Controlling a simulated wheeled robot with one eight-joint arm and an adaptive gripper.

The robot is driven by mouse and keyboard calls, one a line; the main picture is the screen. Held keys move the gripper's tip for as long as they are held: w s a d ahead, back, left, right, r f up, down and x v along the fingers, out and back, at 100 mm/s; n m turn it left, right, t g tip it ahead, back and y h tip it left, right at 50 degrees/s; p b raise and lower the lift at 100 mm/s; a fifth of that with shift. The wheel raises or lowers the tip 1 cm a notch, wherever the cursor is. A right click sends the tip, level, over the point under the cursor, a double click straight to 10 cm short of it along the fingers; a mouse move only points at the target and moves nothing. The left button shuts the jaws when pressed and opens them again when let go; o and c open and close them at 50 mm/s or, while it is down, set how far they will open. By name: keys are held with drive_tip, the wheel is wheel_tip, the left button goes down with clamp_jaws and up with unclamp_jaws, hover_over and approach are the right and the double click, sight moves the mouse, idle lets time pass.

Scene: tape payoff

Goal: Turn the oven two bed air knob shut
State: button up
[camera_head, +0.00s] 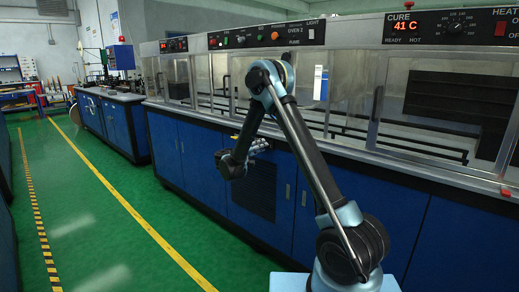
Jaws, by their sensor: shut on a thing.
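The oven two panel (268,38), labelled "OVEN 2", runs along the top of the middle machine, with small buttons and lights. My arm rises from the lower right, bends at the elbow and comes down in front of this oven. My gripper (262,145) is small in the view, at the upper front of the blue cabinet (287,170) below the oven. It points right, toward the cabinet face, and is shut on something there. The bed air knob cannot be made out; the gripper and wrist cover that spot. How far the knob is turned cannot be seen.
The cure oven (450,90), its display reading 41 C, stands at the right with glass doors. A dark vent grille (252,193) is in the cabinet below my gripper. The green floor (90,215) at left is clear, with a yellow line (130,205).

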drive_tip(key=n, duration=1.3)
drive_tip(key=shift+d+f+t+y, duration=0.1)
drive_tip(key=shift+t+y, duration=0.2)
drive_tip(key=shift+t, duration=0.1)
drive_tip(key=o, duration=1.1)
drive_tip(key=shift+c, duration=0.2)
drive_tip(key=v, duration=1.2)
drive_tip(key=shift+f, duration=0.15)
